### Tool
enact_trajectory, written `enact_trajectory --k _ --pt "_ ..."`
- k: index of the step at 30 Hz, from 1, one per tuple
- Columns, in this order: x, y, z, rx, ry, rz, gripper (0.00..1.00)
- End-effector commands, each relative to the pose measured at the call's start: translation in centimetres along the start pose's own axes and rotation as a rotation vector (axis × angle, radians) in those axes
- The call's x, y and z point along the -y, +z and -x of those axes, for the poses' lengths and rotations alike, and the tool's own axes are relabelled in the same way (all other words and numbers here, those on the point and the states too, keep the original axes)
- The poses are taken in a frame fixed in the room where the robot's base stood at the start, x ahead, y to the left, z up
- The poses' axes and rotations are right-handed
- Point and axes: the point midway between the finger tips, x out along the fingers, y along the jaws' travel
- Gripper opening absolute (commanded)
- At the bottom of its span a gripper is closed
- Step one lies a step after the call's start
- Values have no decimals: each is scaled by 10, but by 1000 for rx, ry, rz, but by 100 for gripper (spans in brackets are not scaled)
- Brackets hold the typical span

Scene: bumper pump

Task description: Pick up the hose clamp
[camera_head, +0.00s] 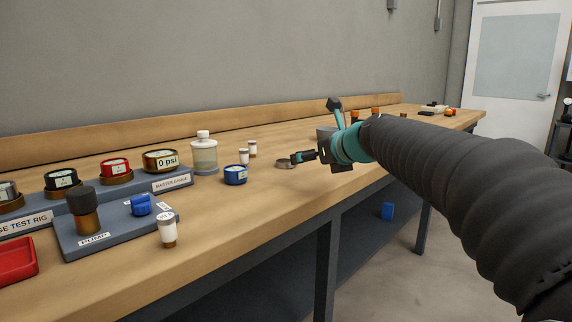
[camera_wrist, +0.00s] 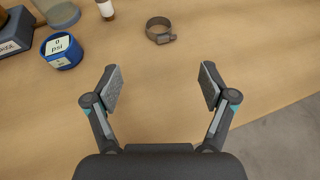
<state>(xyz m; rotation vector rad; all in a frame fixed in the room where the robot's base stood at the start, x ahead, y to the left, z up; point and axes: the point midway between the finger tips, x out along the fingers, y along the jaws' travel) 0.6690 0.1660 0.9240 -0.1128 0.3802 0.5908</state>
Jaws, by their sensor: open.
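The hose clamp (camera_wrist: 159,30) is a small grey metal ring with a screw block on its right side. It lies on the wooden bench in the wrist view, ahead of my fingertips and roughly between their lines. In the head view the clamp (camera_head: 285,163) lies just left of my gripper (camera_head: 306,156). My gripper (camera_wrist: 157,88) is open and empty in the wrist view, with the two fingers wide apart and bare bench between them. The fingers are apart from the clamp. In the head view my arm hides part of the bench behind the gripper.
A blue gauge (camera_head: 235,175) reading psi and small white-capped bottles (camera_head: 244,156) stand left of the clamp. A clear jar (camera_head: 204,153) stands behind them. The pump (camera_head: 84,212) and test rig are at far left. The bench's front edge is close; bench around the clamp is clear.

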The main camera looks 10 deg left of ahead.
Motion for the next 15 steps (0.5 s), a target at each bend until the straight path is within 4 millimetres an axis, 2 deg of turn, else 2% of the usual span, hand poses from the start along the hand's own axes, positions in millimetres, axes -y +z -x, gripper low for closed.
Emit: enact_trajectory --k 9,15 --pt "4 -1 -56 -2 -5 0 83" --pt "2 -1 -72 -2 -3 2 83"
